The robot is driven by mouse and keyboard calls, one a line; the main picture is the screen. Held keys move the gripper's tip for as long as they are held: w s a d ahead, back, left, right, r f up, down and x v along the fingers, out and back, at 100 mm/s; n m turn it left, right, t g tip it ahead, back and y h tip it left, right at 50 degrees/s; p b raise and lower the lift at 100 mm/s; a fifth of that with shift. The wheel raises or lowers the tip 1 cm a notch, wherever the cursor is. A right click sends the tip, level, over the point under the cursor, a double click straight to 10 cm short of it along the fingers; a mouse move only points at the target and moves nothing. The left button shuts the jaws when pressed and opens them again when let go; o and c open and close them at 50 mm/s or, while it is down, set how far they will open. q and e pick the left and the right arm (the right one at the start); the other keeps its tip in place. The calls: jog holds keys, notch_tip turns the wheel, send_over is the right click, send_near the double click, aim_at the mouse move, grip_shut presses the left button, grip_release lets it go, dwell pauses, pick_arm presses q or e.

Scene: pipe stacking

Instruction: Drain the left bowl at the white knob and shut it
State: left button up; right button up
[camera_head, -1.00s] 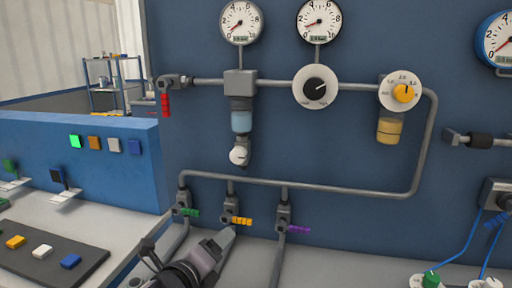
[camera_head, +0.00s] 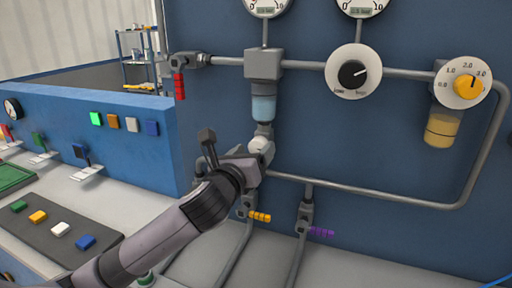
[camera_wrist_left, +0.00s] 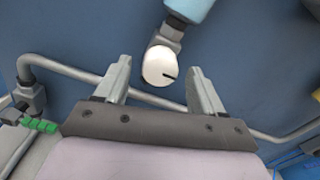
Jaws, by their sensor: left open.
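The left bowl (camera_head: 263,107) is a pale blue cup under a grey block on the upper pipe. The white knob (camera_head: 261,147) hangs below it on a grey fitting. In the left wrist view the left gripper (camera_wrist_left: 158,78) is open, with nothing held. My right gripper is out of view.
The lower pipe (camera_head: 370,195) runs close by the left gripper. Orange (camera_head: 260,217) and purple (camera_head: 321,232) valve handles sit below it. A red handle (camera_head: 179,86) hangs at upper left. The yellow bowl (camera_head: 442,129) is to the right. Open air lies in front of the panel.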

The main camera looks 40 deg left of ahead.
pick_arm(q)
jog(key=shift+x, duration=0.9)
jog(key=c, duration=1.1)
jog(key=shift+o, duration=0.2)
